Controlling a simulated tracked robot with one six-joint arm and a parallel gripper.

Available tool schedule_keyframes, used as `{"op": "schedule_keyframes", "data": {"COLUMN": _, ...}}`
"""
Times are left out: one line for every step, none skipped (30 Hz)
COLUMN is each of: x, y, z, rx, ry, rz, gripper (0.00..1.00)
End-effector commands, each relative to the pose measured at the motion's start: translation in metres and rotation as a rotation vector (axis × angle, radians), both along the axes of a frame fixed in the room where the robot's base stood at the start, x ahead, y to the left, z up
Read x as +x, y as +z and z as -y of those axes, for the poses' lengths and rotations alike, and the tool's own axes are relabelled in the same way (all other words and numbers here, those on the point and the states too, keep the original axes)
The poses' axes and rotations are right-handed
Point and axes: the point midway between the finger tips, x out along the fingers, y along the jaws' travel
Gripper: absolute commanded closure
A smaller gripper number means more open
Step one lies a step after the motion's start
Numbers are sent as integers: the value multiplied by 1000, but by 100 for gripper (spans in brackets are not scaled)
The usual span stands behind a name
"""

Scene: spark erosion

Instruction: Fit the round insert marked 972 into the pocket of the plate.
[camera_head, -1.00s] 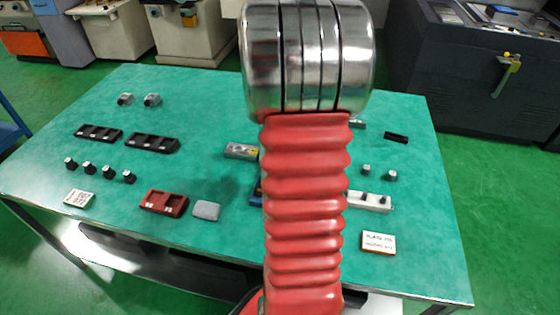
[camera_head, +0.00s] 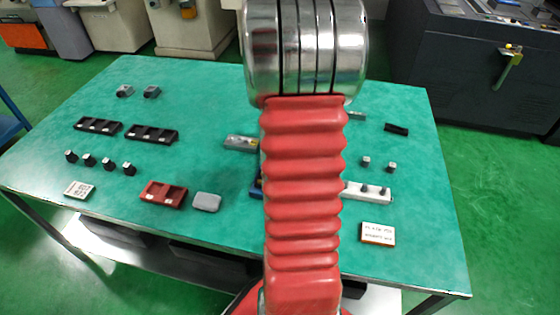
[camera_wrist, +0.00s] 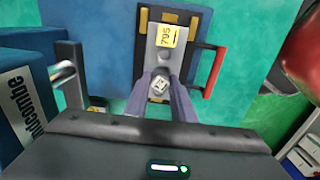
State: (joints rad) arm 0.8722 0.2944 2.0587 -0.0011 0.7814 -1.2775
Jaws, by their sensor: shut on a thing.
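In the wrist view my gripper (camera_wrist: 162,86) is shut on a small round insert (camera_wrist: 160,83) with a pale top. The mark on that top is too small to read. The grey plate (camera_wrist: 163,57) with a yellow label reading 795 lies beneath and just beyond the fingertips, in a dark holder with a red handle (camera_wrist: 216,72). The insert overlaps the near part of the plate in this view. I cannot tell whether it is above the pocket or in it, as the fingers and insert cover that spot. In the head view my arm hides the gripper and the plate.
A blue block (camera_wrist: 25,100) with lettering and a metal post (camera_wrist: 70,75) stand left of the gripper. On the green table are a white peg block (camera_head: 367,191), a printed card (camera_head: 378,233), black trays (camera_head: 151,134), a red tray (camera_head: 163,193) and several black knobs.

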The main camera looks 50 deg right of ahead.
Motion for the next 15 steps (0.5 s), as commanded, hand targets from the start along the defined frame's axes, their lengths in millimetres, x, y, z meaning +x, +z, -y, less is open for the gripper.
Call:
{"op": "schedule_keyframes", "data": {"x": -3, "y": -6, "z": -5, "rx": 13, "ry": 0, "rz": -10, "gripper": 100}}
{"op": "schedule_keyframes", "data": {"x": -3, "y": -6, "z": -5, "rx": 14, "ry": 0, "rz": -10, "gripper": 100}}
{"op": "schedule_keyframes", "data": {"x": -3, "y": -7, "z": -5, "rx": 14, "ry": 0, "rz": -10, "gripper": 100}}
{"op": "schedule_keyframes", "data": {"x": -3, "y": -7, "z": -5, "rx": 14, "ry": 0, "rz": -10, "gripper": 100}}
{"op": "schedule_keyframes", "data": {"x": -3, "y": -7, "z": -5, "rx": 15, "ry": 0, "rz": -11, "gripper": 100}}
{"op": "schedule_keyframes", "data": {"x": -3, "y": -7, "z": -5, "rx": 15, "ry": 0, "rz": -12, "gripper": 100}}
{"op": "schedule_keyframes", "data": {"x": -3, "y": -8, "z": -5, "rx": 15, "ry": 0, "rz": -12, "gripper": 100}}
{"op": "schedule_keyframes", "data": {"x": -3, "y": -8, "z": -5, "rx": 15, "ry": 0, "rz": -12, "gripper": 100}}
{"op": "schedule_keyframes", "data": {"x": -3, "y": -8, "z": -5, "rx": 15, "ry": 0, "rz": -12, "gripper": 100}}
{"op": "schedule_keyframes", "data": {"x": -3, "y": -9, "z": -5, "rx": 15, "ry": 0, "rz": -12, "gripper": 100}}
{"op": "schedule_keyframes", "data": {"x": -3, "y": -9, "z": -5, "rx": 15, "ry": 0, "rz": -12, "gripper": 100}}
{"op": "schedule_keyframes", "data": {"x": -3, "y": -9, "z": -5, "rx": 15, "ry": 0, "rz": -12, "gripper": 100}}
{"op": "schedule_keyframes", "data": {"x": -3, "y": -10, "z": -5, "rx": 15, "ry": 0, "rz": -12, "gripper": 100}}
{"op": "schedule_keyframes", "data": {"x": -3, "y": -10, "z": -5, "rx": 15, "ry": 0, "rz": -12, "gripper": 100}}
{"op": "schedule_keyframes", "data": {"x": -3, "y": -10, "z": -5, "rx": 15, "ry": 0, "rz": -12, "gripper": 100}}
